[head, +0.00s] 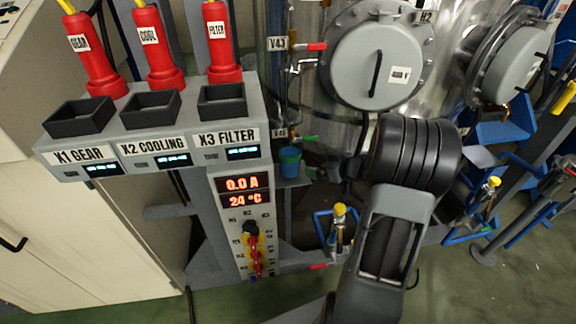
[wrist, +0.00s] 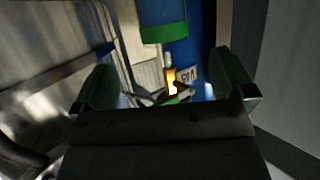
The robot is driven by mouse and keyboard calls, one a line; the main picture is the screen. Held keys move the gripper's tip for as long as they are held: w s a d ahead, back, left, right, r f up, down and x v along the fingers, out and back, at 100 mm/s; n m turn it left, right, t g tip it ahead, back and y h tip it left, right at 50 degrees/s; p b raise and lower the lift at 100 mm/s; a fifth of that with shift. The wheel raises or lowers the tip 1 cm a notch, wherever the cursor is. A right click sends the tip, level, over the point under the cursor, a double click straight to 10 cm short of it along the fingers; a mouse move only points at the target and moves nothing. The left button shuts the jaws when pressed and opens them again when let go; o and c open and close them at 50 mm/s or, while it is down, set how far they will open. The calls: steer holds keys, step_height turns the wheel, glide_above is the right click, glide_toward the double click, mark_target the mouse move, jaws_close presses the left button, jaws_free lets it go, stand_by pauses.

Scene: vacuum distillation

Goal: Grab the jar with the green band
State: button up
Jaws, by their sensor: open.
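The jar (head: 290,162) is a small blue cup with a green band at its rim. In the head view it stands on a small grey ledge right of the control panel. A blue cylinder with a green band, which looks like this jar, shows in the wrist view (wrist: 163,20) at the top centre, cut off by the frame edge. My gripper (wrist: 165,88) is open, with its two fingers spread wide. The jar appears beyond the fingertips, not between them. In the head view my dark wrist hides most of my gripper, right of the jar.
The grey control panel (head: 150,135) with red plugs stands left of the jar. Above the jar are the red-handled valve V43 (head: 315,47) and a green-handled valve (head: 308,139). A large steel vessel with a round hatch (head: 376,60) stands behind. Yellow-topped valves (head: 340,212) are below.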

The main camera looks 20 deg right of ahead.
mark_target(293, 160)
steer(key=b+x, duration=0.1)
steer(key=x, duration=0.6)
steer(key=shift+w+a+f+b, duration=0.2)
steer(key=shift+a+f+b, duration=0.05)
steer(key=shift+b, duration=0.05)
steer(key=b+x, duration=0.1)
steer(key=x, duration=0.3)
steer(key=shift+s+f+b, duration=0.1)
steer(key=shift+f+b, duration=0.05)
steer(key=shift+b, duration=0.15)
steer(key=shift+w+a+f, duration=0.15)
steer(key=shift+w+a, duration=0.05)
steer(key=shift+w, duration=0.35)
steer(key=c, duration=1.3)
steer(key=shift+c, duration=0.5)
steer(key=shift+r, duration=0.25)
